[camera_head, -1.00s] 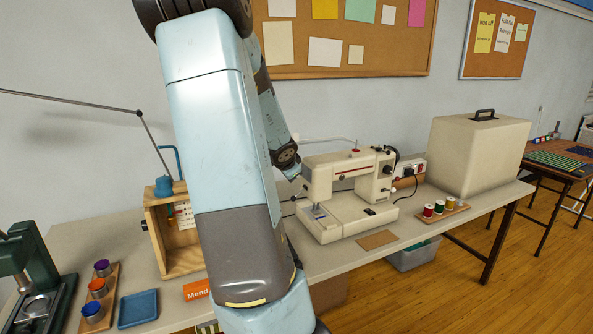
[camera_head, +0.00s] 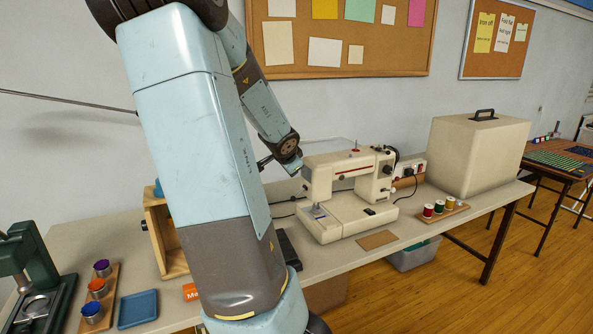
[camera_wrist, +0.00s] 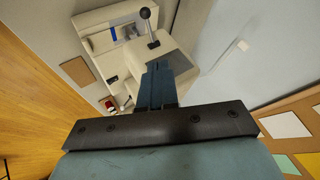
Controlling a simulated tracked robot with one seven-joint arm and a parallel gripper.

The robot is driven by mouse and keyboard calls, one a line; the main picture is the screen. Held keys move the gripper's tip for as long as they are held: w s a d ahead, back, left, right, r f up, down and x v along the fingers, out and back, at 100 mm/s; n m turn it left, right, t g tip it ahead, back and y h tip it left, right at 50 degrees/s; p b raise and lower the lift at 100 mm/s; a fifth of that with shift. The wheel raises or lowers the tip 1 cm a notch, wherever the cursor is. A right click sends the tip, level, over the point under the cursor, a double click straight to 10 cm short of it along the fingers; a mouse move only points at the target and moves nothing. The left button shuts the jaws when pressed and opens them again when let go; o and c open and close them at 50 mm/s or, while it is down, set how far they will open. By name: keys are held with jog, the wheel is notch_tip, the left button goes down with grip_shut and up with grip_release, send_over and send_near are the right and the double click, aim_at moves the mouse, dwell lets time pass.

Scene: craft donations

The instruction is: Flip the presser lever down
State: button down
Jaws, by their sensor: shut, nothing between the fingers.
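The cream sewing machine (camera_head: 345,190) stands on the long table. In the wrist view it fills the upper middle (camera_wrist: 100,42). A lever with a dark ball knob (camera_wrist: 146,13) on a thin metal shaft shows there beside the machine head. I take this to be the presser lever; whether it is up or down I cannot tell. My gripper (camera_wrist: 157,68) is shut and empty, its fingers together, just below the lever in the picture. A gap shows between fingertips and knob. In the head view my wrist is at the machine head's left end, and I cannot make out the lever.
Thread spools on a wooden board (camera_head: 441,210) and a cream case (camera_head: 478,155) stand right of the machine. A brown mat (camera_head: 377,240) lies in front. A wooden box (camera_head: 160,236) is partly behind my arm. A blue tray (camera_head: 138,309) lies at lower left.

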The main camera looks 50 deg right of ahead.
jog(key=s+a+r, duration=0.4)
jog(key=s+a, duration=0.1)
jog(key=s, duration=0.1)
jog(key=shift+s+a, duration=0.35)
jog(key=shift+a, duration=0.05)
dwell(1.2)
jog(key=shift+f, duration=0.15)
dwell(0.5)
